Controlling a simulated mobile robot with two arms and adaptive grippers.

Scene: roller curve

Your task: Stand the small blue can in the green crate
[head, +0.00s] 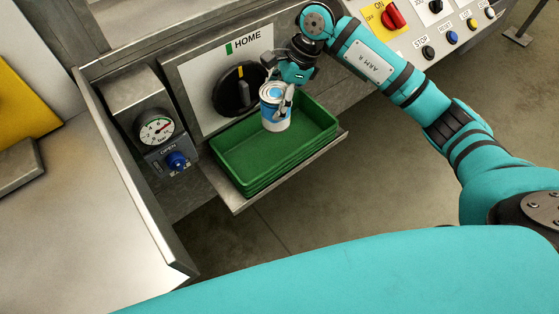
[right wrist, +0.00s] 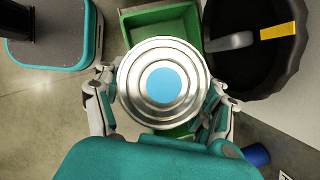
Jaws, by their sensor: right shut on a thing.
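The small can (head: 274,109) is white and blue with a metal rim and a blue spot on its lid. My right gripper (head: 277,92) is shut on it and holds it upright over the green crate (head: 228,162), towards its far side. In the right wrist view the can's lid (right wrist: 165,85) fills the middle, with a finger on each side. The green crate (right wrist: 160,28) shows behind and below it there. The can's base hides part of the crate, and I cannot tell whether it touches the floor of the crate. My left gripper is not in view.
The crate sits on a narrow metal shelf. Close behind are a black rotary knob (head: 237,90) on the HOME panel and a pressure gauge (head: 156,130) with a blue knob (head: 176,161). A metal side wall (head: 130,165) stands left. A button panel (head: 440,30) is at upper right.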

